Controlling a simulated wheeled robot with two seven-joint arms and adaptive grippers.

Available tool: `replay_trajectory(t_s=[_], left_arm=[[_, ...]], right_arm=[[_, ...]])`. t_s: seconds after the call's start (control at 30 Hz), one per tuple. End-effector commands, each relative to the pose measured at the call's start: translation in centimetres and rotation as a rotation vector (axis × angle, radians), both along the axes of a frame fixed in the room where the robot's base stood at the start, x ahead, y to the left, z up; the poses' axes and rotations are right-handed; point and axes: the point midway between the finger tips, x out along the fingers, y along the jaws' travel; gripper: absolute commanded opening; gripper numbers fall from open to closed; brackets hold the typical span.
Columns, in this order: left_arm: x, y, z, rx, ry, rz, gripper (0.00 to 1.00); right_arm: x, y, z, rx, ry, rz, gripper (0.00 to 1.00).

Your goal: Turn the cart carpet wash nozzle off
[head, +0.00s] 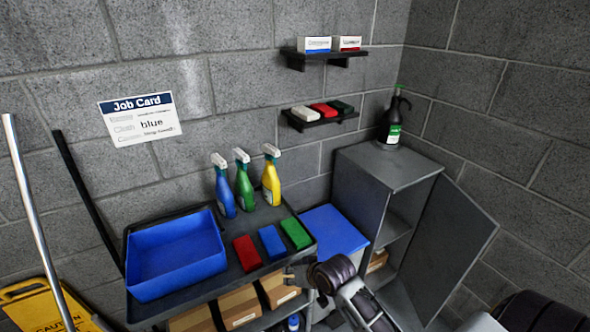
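Three spray bottles stand upright at the back of the dark cart (215,284): a blue one (224,192), a green one (244,188) and a yellow one (270,180). Each has a pale trigger nozzle on top. Their labels cannot be read, so I cannot tell which is the carpet wash, nor how any nozzle is set. My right gripper (291,276) is at the cart's front right edge, below the pads and apart from the bottles. It is small and seen at an angle, so its opening is unclear. My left gripper is out of view.
A blue tray (176,284) fills the cart's left side. Red (247,254), blue (271,242) and green (296,233) pads lie before the bottles. Boxes sit below. A grey cabinet (372,165) with an open door (447,250) stands right, a dark bottle (394,120) on top.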

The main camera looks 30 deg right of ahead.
Motion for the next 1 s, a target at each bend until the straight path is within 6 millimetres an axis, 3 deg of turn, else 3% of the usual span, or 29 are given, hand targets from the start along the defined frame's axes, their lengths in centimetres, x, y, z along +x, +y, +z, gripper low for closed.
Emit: replay_trajectory(t_s=[0.2,0.57,0.77,1.0], left_arm=[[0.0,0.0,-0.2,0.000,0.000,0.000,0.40],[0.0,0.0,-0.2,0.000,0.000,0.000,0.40],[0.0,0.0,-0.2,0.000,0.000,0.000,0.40],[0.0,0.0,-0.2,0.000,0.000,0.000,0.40]], right_arm=[[1.0,-0.1,3.0,0.049,-0.051,-0.036,0.38],[5.2,-0.8,5.9,0.204,-0.157,-0.147,0.38],[9.0,-1.9,8.8,0.358,-0.252,-0.241,0.38],[14.7,-4.6,14.7,0.657,-0.404,-0.388,0.38]])
